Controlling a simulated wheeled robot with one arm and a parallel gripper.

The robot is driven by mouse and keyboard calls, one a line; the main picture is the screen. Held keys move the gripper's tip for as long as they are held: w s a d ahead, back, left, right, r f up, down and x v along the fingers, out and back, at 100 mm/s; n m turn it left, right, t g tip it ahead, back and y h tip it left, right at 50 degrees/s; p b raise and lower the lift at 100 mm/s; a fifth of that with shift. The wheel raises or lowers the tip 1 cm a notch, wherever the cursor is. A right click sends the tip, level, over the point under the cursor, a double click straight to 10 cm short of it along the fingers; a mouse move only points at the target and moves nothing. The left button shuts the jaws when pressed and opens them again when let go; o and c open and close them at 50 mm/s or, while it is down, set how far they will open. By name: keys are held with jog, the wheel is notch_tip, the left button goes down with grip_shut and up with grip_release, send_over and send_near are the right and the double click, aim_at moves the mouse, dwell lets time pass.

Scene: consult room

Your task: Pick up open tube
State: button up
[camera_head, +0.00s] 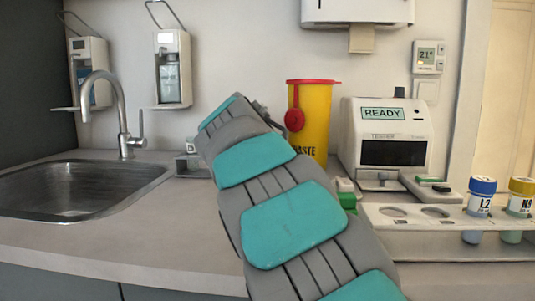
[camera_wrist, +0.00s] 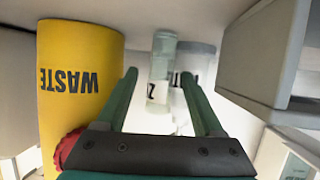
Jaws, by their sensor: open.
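A clear, pale tube (camera_wrist: 163,62) with a white label shows in the wrist view. It appears between the two green fingers of my gripper (camera_wrist: 158,76), which are open with a gap on either side. A cap cannot be made out on it, and I cannot tell how far it is from the fingertips. A second pale container (camera_wrist: 197,58) with a label shows just right of it, partly behind a finger. In the head view my arm hides the tube and most of my gripper.
The yellow waste bin (camera_head: 316,130) with its red lid stands close to my gripper. The white tester (camera_head: 388,110), reading READY, is right of it. A rack (camera_head: 400,225) holds a blue-capped tube (camera_head: 480,197) and a yellow-capped tube (camera_head: 519,197). The sink (camera_head: 75,190) is left.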

grip_shut()
dwell(0.4)
dwell(0.4)
